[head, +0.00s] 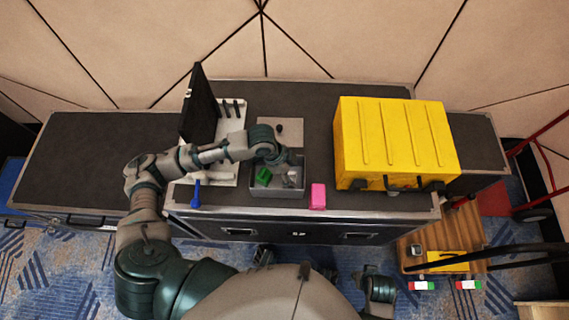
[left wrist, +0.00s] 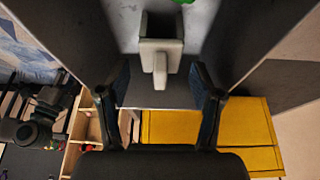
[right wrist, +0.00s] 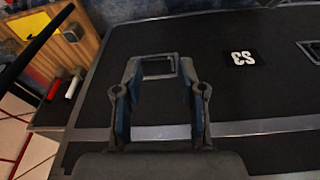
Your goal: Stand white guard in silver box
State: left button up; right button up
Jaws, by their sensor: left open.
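The silver box (head: 277,192) is open-topped and sits near the front edge of the dark case top. The white guard (left wrist: 160,55) is inside it, a pale block with a narrow stem, seen between my left fingers in the left wrist view. In the head view the guard (head: 292,179) is partly hidden by my left gripper (head: 288,164). My left gripper (left wrist: 162,88) is open, reaching down into the box, with gaps between its fingers and the guard. My right gripper (right wrist: 158,72) is open and empty, low in front of the case.
A green piece (head: 263,176) lies in the box's left part. A pink block (head: 318,196) and a large yellow case (head: 392,145) stand to the right. A white rack with a black panel (head: 199,105) and a blue item (head: 196,193) are to the left.

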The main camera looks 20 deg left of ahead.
pick_arm(q)
jog(key=p+v, duration=0.2)
jog(key=v, duration=0.7)
pick_arm(e)
jog(key=s+x, duration=0.1)
jog(key=x, duration=0.5)
jog(key=shift+f, duration=0.2)
pick_arm(q)
jog(key=shift+a+f, duration=0.1)
jog(key=shift+a, duration=0.05)
pick_arm(e)
jog(key=shift+a, duration=0.15)
